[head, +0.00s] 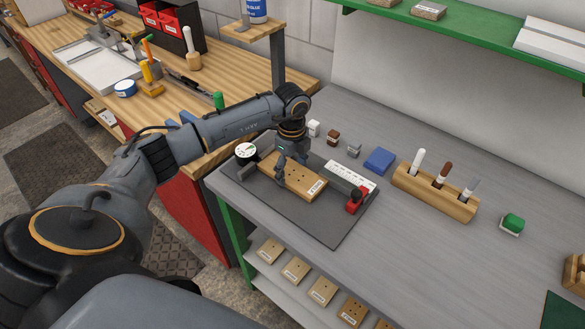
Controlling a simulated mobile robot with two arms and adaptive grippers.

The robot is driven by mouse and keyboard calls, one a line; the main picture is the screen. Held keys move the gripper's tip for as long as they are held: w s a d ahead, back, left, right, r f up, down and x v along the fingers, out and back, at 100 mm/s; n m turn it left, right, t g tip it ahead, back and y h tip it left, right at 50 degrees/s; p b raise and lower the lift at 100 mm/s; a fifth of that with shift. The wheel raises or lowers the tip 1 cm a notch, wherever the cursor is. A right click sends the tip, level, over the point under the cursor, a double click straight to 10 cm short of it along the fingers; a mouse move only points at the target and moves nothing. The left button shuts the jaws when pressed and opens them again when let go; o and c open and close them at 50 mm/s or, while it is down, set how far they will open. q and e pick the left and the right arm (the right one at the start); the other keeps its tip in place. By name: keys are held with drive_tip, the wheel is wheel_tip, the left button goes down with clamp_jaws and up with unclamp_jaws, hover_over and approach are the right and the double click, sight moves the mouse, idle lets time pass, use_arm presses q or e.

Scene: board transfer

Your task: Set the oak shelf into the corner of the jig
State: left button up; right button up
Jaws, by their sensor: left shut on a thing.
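The oak shelf (300,184) is a light wooden board with small dark holes and a white label at its right end. My left gripper (281,172) is shut on its far long edge, left of the middle. The board is over the dark grey plate of the jig (322,228); I cannot tell whether it rests on it or hangs just above. The jig has a grey fence with a white ruler behind the board. A red clamp (355,201) stands near the board's right end, and a round dial (246,151) is by its left end. My right gripper is not in view.
A blue box (379,161) and several small blocks lie behind the jig. A wooden holder (434,193) with several upright markers stands to the right, beside a green-topped block (513,223). Several boards lie on the shelf below. The grey bench front right of the jig is clear.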

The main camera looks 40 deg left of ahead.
use_arm(q)
drive_tip(key=shift+a, duration=0.4)
drive_tip(key=o, duration=1.4)
drive_tip(key=shift+a, duration=0.1)
drive_tip(key=shift+o, duration=0.2)
drive_tip(key=shift+w+a+f, duration=0.15)
drive_tip(key=shift+f, duration=0.05)
drive_tip(key=shift+d, duration=0.2)
drive_tip(key=shift+d+r, duration=0.1)
drive_tip(key=shift+r, duration=0.4)
wheel_tip(320, 180, up, 11)
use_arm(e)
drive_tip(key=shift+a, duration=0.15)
